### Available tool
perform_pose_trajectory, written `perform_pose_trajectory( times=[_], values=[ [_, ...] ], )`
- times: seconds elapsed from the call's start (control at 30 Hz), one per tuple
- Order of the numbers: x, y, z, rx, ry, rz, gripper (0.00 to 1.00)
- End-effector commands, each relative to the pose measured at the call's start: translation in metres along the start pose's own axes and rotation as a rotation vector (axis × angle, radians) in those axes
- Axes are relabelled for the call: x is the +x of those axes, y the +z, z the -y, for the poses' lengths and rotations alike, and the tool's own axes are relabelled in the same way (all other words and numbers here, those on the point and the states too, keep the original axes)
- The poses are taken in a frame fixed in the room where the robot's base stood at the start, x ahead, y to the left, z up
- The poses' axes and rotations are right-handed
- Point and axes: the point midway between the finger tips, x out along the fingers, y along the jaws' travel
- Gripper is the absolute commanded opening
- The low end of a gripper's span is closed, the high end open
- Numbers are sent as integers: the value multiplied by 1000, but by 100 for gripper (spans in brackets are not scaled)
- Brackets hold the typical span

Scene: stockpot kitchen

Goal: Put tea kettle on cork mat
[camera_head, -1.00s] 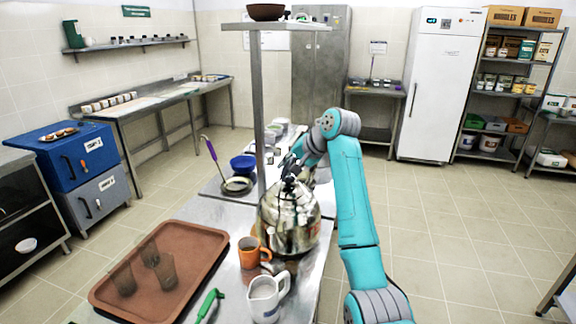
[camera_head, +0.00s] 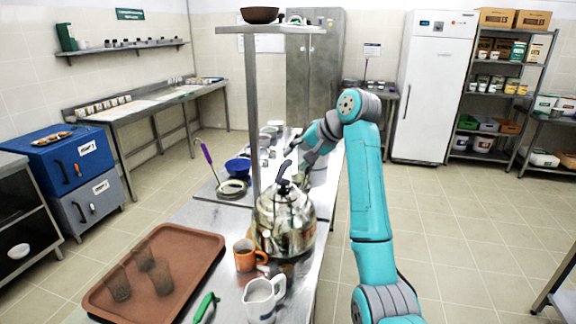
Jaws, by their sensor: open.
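The shiny steel tea kettle (camera_head: 285,222) stands upright on the steel table (camera_head: 205,218), its dark handle (camera_head: 284,178) on top. My gripper (camera_head: 296,150) is open and empty, above and behind the kettle's handle in the picture. A gap seems to show between the fingers and the handle, though the fingertips are small and hard to make out. I cannot pick out the cork mat; the surface directly under and behind the kettle is hidden.
An orange mug (camera_head: 245,256) and a white pitcher (camera_head: 262,300) stand close in front of the kettle. A brown tray (camera_head: 190,285) with dark glasses lies left. A shelf post (camera_head: 253,120) rises beside the kettle. A blue bowl (camera_head: 237,167) and ladle sit farther back.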

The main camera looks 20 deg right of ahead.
Motion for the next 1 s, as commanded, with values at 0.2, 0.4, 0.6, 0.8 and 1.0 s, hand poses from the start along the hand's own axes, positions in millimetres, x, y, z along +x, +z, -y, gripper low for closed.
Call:
perform_pose_trajectory(
  times=[0.2, 0.4, 0.6, 0.8, 1.0],
  values=[
    [-32, 0, 0, -1, 0, -1, 48],
    [-43, 0, 0, 1, 0, -1, 48],
    [-44, 0, 0, 1, 0, 0, 48],
    [-43, 0, 0, 0, 0, 0, 48],
    [-43, 0, 0, 0, 0, 0, 48]
  ],
)
